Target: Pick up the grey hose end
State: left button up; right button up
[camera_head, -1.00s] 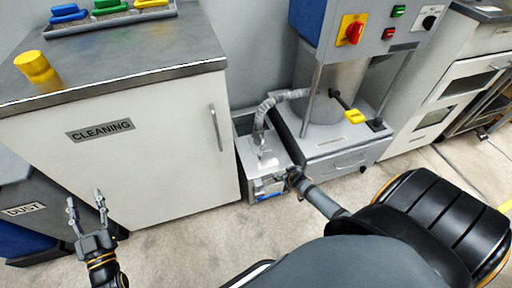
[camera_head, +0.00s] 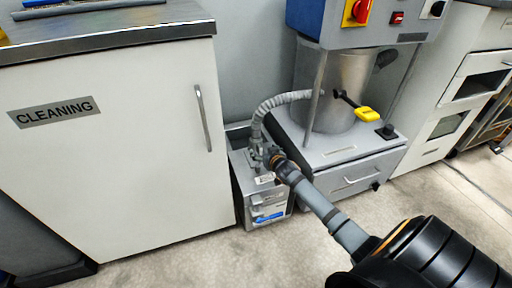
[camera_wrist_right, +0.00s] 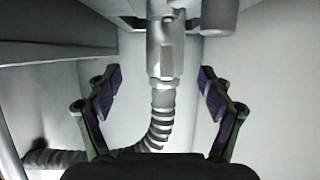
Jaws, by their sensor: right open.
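The grey ribbed hose (camera_head: 271,103) arches from the machine's cylinder down to a grey box (camera_head: 265,205) on the floor beside the cleaning cabinet. In the right wrist view the hose end (camera_wrist_right: 165,60) is a smooth grey fitting above the ribbed hose (camera_wrist_right: 160,122). My right gripper (camera_head: 260,158) is at the hose end, above the box. In the right wrist view its two fingers (camera_wrist_right: 159,85) stand open on either side of the hose end, with a gap on both sides. My left gripper is not in view.
The white cleaning cabinet (camera_head: 130,140) stands close on the left. The machine's base (camera_head: 345,150) with a drawer is close on the right. A yellow-handled lever (camera_head: 367,113) sticks out above it. The floor (camera_head: 190,265) in front is clear.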

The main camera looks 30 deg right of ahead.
aim_at(258, 146)
jog(key=b+x, duration=0.2)
jog(key=x, duration=0.1)
jog(key=a+b+x, duration=0.1)
jog(key=b+x, duration=0.1)
jog(key=shift+w+d, duration=0.1)
jog(key=shift+w, duration=0.1)
jog(key=shift+r, duration=0.1)
jog(key=shift+c, duration=0.8)
jog(key=shift+r, duration=0.1)
grip_shut()
jog(key=shift+r, duration=0.1)
